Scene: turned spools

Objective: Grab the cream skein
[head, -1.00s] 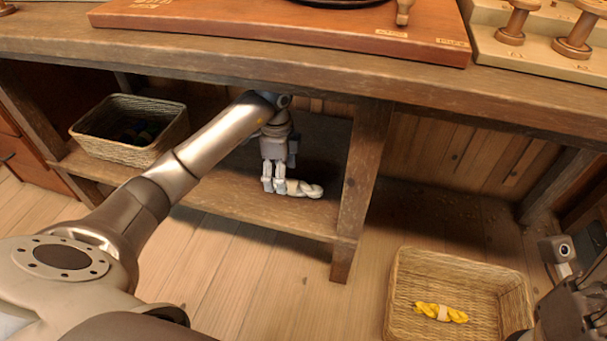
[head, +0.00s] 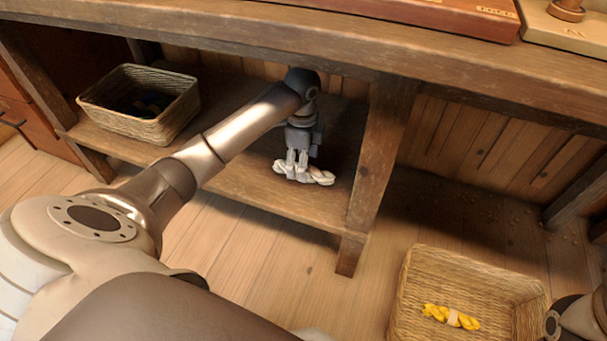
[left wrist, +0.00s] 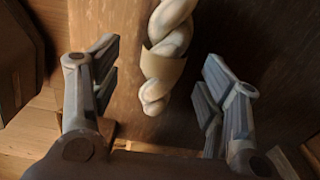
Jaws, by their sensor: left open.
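The cream skein (head: 320,178) lies on the lower wooden shelf under the bench, a twisted pale hank with a paper band. In the left wrist view the skein (left wrist: 166,62) runs lengthwise between the two fingers, with a gap on each side. My left gripper (head: 297,172) points down over the skein, fingers low at the shelf and partly in front of it. It is open in the left wrist view (left wrist: 160,78) and not closed on anything. Only a wrist part of my right arm shows at the lower right of the head view.
A wicker basket (head: 190,98) with dark contents stands on the shelf at left. Another wicker basket (head: 408,300) on the floor at right holds a yellow skein (head: 450,317). A wooden bench leg (head: 375,165) stands right of the gripper, and the bench top (head: 300,45) overhangs it.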

